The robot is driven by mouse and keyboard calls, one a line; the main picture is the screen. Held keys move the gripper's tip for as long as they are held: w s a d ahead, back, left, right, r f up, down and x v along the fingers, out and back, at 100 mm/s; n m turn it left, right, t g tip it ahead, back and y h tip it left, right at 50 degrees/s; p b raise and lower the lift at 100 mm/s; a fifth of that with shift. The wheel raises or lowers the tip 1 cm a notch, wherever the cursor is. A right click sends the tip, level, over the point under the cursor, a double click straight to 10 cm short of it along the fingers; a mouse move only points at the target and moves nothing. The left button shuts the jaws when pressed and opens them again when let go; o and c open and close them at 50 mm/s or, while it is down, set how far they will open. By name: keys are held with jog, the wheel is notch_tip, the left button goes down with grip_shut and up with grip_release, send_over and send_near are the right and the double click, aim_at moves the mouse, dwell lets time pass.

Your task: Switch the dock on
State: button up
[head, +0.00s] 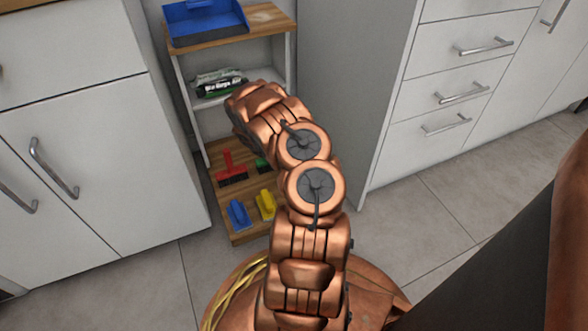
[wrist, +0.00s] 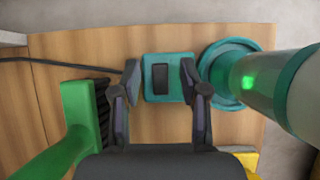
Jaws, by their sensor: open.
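In the wrist view, a small teal box (wrist: 169,97) with a dark rectangular switch (wrist: 160,78) sits on the wooden shelf board. To its right is the dock's round teal base (wrist: 222,98), carrying a pale cylinder (wrist: 258,75) with a teal band. A green light glows on the cylinder. My gripper (wrist: 160,84) is open, with one fingertip at each side of the box. I cannot tell whether the fingers touch it. In the head view, my arm hides the gripper and the dock.
A green brush (wrist: 82,118) lies left of my gripper, and a black cable (wrist: 60,66) runs left from the box. In the head view, red (head: 231,171), blue (head: 238,214) and yellow (head: 265,204) tools lie on the low shelf. White cabinets flank the shelf unit.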

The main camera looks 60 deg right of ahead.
jog(key=v, duration=1.2)
jog(key=shift+w, duration=0.1)
jog(key=shift+r, duration=0.1)
dwell(0.3)
